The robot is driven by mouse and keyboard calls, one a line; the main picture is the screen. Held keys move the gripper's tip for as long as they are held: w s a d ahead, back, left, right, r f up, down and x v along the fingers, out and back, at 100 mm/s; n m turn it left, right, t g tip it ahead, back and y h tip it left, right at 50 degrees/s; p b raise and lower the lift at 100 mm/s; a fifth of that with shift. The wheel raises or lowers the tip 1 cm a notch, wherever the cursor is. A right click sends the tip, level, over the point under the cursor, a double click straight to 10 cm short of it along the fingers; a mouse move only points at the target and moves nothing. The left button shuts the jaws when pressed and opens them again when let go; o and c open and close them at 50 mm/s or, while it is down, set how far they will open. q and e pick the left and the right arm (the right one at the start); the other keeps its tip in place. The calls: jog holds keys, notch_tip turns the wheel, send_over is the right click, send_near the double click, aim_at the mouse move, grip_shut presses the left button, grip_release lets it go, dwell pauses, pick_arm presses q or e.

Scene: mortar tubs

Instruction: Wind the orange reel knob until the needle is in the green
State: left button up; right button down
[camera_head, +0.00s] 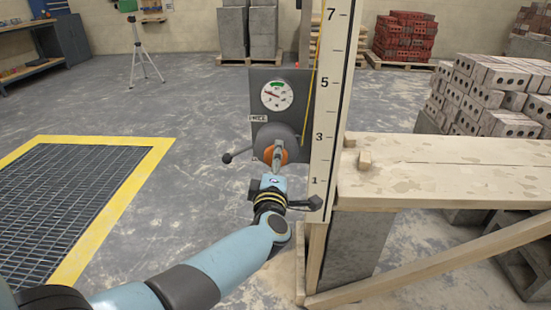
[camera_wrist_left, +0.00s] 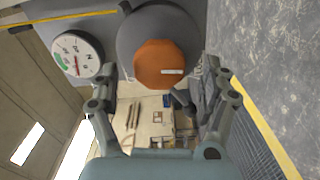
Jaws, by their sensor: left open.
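The orange knob (camera_head: 268,153) sits on the front of a round grey reel (camera_head: 262,136), low on a grey panel. My left gripper (camera_head: 278,152) is in front of it and hides part of it. In the left wrist view, the open fingers (camera_wrist_left: 153,88) stand apart on either side of the orange knob (camera_wrist_left: 160,62); contact cannot be told. The white dial (camera_head: 277,95) is above the reel and also shows in the left wrist view (camera_wrist_left: 78,53). Its green band is at the top; the red needle points left, outside the green. My right gripper is not in view.
A tall numbered board (camera_head: 332,110) stands just right of the panel, beside a wooden plank bench (camera_head: 450,170). A dark ball-ended lever (camera_head: 228,157) sticks out left of the reel. A yellow-edged floor grate (camera_head: 70,190) is at left. Open floor lies between.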

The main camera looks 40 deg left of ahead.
pick_arm(q)
jog(key=v, duration=0.9)
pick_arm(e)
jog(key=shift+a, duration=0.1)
pick_arm(q)
jog(key=shift+s, duration=0.1)
dwell(0.7)
jog(key=w+a+n+b, duration=0.2)
jog(key=w+n+b, duration=0.1)
jog(key=w+a+n+b, duration=0.2)
jog(key=w+n, duration=0.1)
jog(key=w, duration=0.1)
jog(key=w+a+n+b, duration=0.2)
jog(key=w+n+b, duration=0.1)
jog(key=shift+w+a+b, duration=0.2)
jog(key=shift+b, duration=0.1)
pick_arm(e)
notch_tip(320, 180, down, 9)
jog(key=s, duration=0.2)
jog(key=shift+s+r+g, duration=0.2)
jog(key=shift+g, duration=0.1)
pick_arm(q)
jog(key=c, duration=1.2)
